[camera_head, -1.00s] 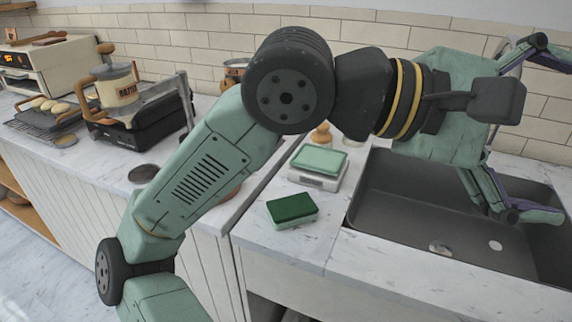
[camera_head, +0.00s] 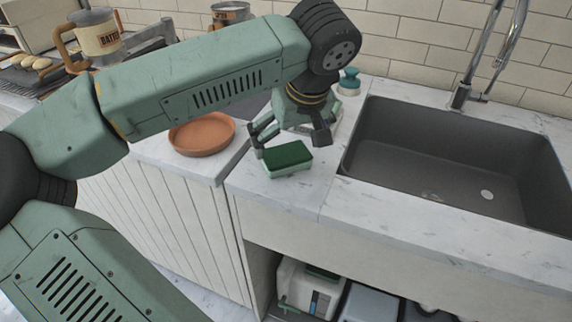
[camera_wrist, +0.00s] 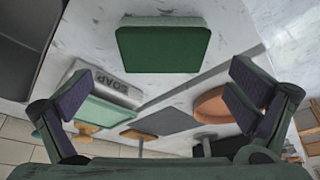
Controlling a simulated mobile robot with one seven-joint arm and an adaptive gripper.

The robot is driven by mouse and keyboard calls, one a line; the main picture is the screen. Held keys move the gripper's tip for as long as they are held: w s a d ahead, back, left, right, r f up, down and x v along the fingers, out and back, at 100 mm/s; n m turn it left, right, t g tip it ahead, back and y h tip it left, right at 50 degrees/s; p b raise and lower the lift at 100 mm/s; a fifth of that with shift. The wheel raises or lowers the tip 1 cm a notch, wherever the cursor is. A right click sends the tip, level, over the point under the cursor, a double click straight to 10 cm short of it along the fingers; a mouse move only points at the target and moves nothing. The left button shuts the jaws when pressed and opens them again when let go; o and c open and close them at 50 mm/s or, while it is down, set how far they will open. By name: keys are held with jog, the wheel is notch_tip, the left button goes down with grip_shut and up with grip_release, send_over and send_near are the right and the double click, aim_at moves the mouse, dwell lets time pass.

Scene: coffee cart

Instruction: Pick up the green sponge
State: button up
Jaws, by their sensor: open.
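The green sponge (camera_head: 287,157) lies flat on the marble counter, left of the sink, with a dark green top and a paler lower layer. In the wrist view the sponge (camera_wrist: 163,45) shows at the top centre, ahead of the fingers. My gripper (camera_wrist: 160,100) is open and empty, with its fingers spread wide to either side. In the head view my gripper (camera_head: 290,142) is just behind and above the sponge, with one finger at its left. I cannot tell whether that finger touches it.
The sink (camera_head: 450,165) with a tall tap (camera_head: 488,60) is at the right. A soap tray (camera_wrist: 103,108) with a pale green top stands behind the sponge. A terracotta dish (camera_head: 201,134) sits to the left. A teal-topped bottle (camera_head: 349,82) is near the wall. Counter in front of the sponge is clear.

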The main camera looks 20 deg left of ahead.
aim_at(286, 152)
jog(key=x, duration=0.1)
jog(key=b+x, duration=0.1)
jog(key=x, duration=0.1)
jog(key=b+x, duration=0.1)
jog(key=shift+s+f, duration=0.3)
jog(key=shift+w+a+f, duration=0.1)
jog(key=shift+w+f, duration=0.1)
jog(key=shift+f, duration=0.15)
jog(key=c, duration=1.1)
jog(key=shift+o, duration=0.2)
jog(key=shift+r, duration=0.15)
